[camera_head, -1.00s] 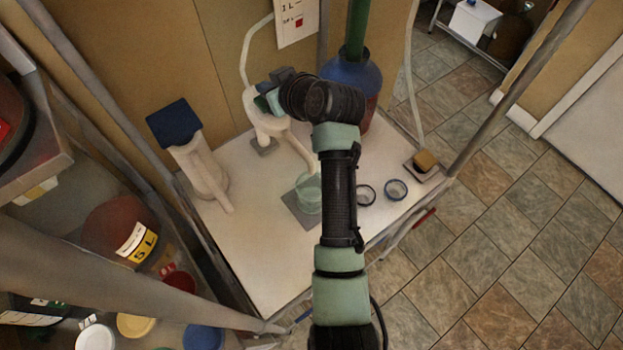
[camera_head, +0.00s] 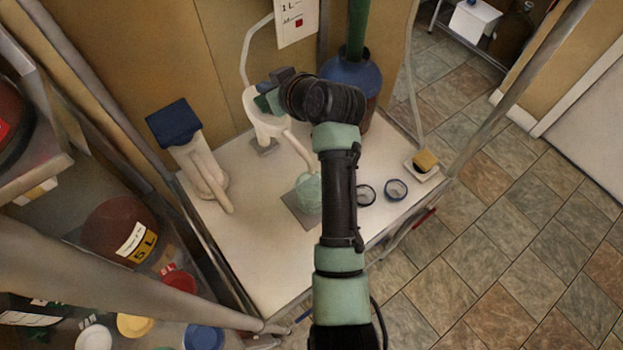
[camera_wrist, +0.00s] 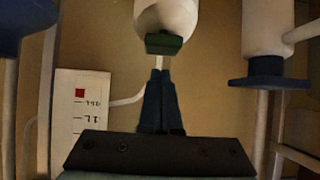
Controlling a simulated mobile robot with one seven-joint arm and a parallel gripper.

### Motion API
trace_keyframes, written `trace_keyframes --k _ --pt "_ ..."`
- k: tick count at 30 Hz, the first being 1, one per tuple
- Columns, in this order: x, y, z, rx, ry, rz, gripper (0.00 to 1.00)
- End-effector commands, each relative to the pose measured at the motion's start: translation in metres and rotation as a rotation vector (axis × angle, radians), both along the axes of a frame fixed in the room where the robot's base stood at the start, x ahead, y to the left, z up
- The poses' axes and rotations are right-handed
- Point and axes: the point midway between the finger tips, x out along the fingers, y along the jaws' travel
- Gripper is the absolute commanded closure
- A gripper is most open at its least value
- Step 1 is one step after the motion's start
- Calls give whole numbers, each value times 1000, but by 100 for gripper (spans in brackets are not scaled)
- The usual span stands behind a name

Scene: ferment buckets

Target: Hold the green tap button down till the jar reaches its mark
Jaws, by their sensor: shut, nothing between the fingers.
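The green tap button (camera_wrist: 164,44) sits on the end of the white tap body (camera_wrist: 167,15), ahead of my fingertips in the wrist view. My gripper (camera_wrist: 160,72) is shut and empty, its fingers lined up with the button; a small gap shows between them in the picture, and I cannot tell whether they touch. In the head view my gripper (camera_head: 270,88) is over the white tap (camera_head: 262,122), and the button is mostly hidden there. The pale green jar (camera_head: 308,190) stands on a grey plate (camera_head: 290,206) below the spout. Its fill level and mark are not readable.
A blue-topped white dispenser (camera_head: 170,120) stands at the left of the white table. A blue vessel (camera_head: 352,75) is behind my arm. A level card (camera_wrist: 85,115) hangs on the wall.

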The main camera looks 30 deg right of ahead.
Motion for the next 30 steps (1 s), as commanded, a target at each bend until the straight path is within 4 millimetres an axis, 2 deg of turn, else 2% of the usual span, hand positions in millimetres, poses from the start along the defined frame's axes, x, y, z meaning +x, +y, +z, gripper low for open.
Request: trace_keyframes --k 8,30 --pt "0 0 -2 0 0 0 100" --pt "0 0 -24 0 1 1 100"
